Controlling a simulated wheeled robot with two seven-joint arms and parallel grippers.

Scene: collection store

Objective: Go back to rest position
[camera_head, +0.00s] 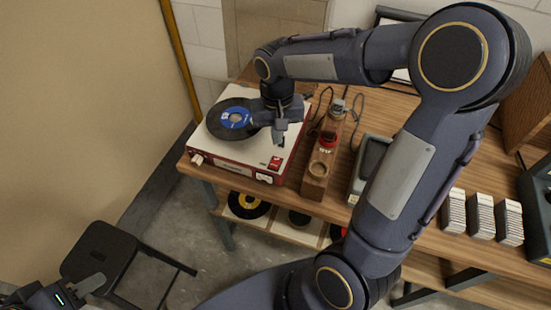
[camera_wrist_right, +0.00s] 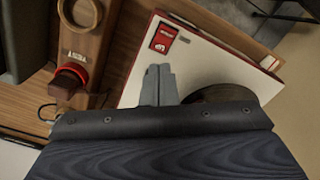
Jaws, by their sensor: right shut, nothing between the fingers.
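My right gripper (camera_head: 279,133) is over the right part of a red and white record player (camera_head: 262,157), beside the black record with a blue label (camera_head: 236,118). In the right wrist view its two grey fingers (camera_wrist_right: 158,84) are together, with nothing between them, above the white top (camera_wrist_right: 200,62). The record's dark edge (camera_wrist_right: 222,93) is partly hidden by the wrist. I cannot tell how high the fingers are above the player. My left gripper (camera_head: 90,284) shows only in part at the lower left corner, near a black stool.
A wooden block with a red button (camera_head: 328,140) stands right of the player. A grey device (camera_head: 371,160) and several card stacks (camera_head: 482,214) are further right on the wooden table. The black stool (camera_head: 103,247) is on the floor at left. Records lie on a lower shelf.

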